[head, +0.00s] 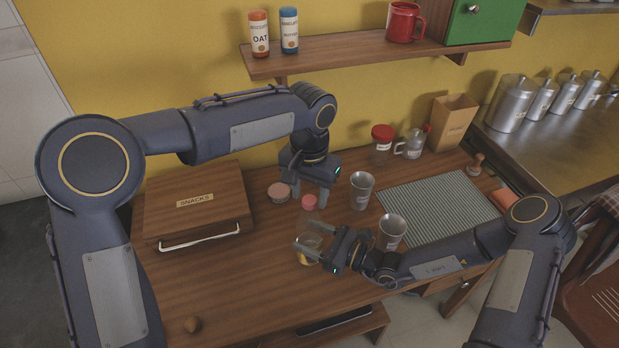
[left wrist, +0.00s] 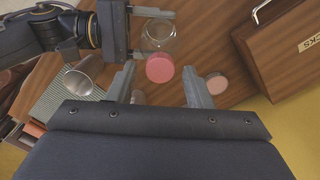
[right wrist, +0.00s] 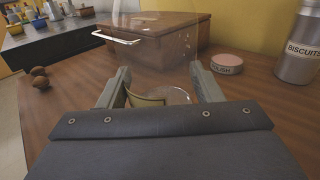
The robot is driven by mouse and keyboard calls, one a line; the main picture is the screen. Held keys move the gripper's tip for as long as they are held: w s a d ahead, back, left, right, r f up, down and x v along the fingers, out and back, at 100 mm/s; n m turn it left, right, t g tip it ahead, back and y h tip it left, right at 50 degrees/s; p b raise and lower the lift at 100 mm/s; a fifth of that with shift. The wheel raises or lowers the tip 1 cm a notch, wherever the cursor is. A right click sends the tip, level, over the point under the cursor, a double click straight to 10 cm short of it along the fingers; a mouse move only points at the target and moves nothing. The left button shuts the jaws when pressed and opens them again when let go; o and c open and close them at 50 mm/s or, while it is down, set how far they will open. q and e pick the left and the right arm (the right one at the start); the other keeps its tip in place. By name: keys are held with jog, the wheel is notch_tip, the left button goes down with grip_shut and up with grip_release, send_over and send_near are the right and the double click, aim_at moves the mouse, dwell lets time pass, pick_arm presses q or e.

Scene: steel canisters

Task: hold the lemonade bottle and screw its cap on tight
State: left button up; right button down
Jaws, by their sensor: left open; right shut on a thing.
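The lemonade bottle (head: 311,240) is clear glass with something yellow low on it. It stands on the table, and its body shows in the left wrist view (left wrist: 159,37) and right wrist view (right wrist: 172,94). Its pink-red cap (head: 309,201) sits at the neck's top; I cannot tell how tight. The cap shows in the left wrist view (left wrist: 160,68). My right gripper (head: 312,250) is shut on the bottle's body from the side. My left gripper (head: 309,191) is open and points down, its fingers either side of and just above the cap, apparently not touching.
A pink-lidded tin (head: 279,191) stands close left of the bottle. Steel cups (head: 360,190) (head: 391,232) stand close right. A wooden snacks box (head: 195,200) is further left; a ribbed mat (head: 438,208) lies right. The front left table is mostly clear.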

pick_arm(q)
jog(key=shift+f, duration=0.5)
grip_shut()
jog(key=shift+o, duration=0.6)
grip_release()
jog(key=shift+r, duration=0.1)
